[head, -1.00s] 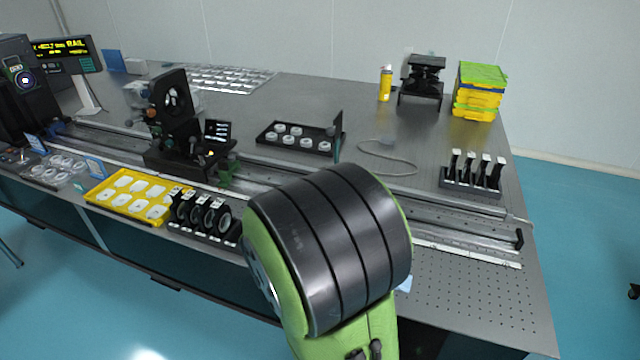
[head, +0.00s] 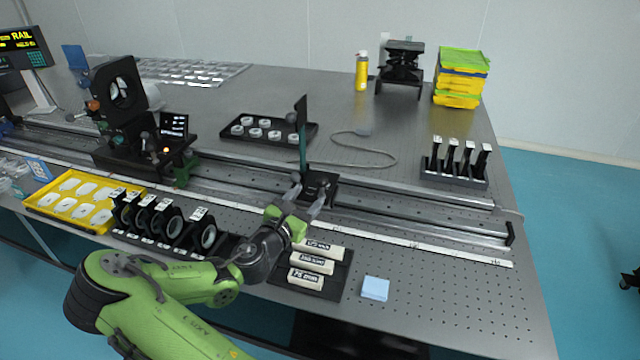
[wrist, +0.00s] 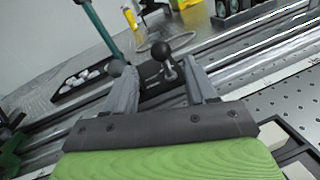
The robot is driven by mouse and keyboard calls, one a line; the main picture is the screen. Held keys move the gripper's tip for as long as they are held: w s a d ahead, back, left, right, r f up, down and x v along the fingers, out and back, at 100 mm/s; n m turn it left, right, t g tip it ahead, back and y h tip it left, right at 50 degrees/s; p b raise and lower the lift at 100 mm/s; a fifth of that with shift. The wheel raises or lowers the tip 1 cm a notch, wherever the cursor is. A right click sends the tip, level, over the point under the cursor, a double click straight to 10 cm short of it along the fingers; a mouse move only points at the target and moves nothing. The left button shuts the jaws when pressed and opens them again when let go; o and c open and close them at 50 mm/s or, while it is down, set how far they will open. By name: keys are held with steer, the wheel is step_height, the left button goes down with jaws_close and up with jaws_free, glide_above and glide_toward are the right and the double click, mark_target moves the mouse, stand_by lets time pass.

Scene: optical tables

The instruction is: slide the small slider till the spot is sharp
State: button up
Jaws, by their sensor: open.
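A small dark slider (head: 322,183) sits on the rail and carries a thin upright dark plate on a green post (head: 302,135). In the wrist view the slider (wrist: 152,82) shows a black ball knob (wrist: 161,49) on a short stem. My gripper (head: 308,201) is open at the near side of the slider. In the wrist view its two grey fingers (wrist: 160,92) stand apart, with the knob and stem beyond and between them. I cannot tell whether a finger touches the slider. The light spot is not visible to me.
A black tray of white rings (head: 262,146) lies behind. Label blocks (head: 312,264) and a lens rack (head: 165,222) are in front. The rail's right stretch is clear.

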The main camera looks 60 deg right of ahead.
mark_target(319, 184)
steer(key=d+b, duration=0.1)
steer(key=d, duration=0.7)
steer(key=shift+s+d, duration=0.1)
steer(key=shift+s, duration=0.1)
jaws_close()
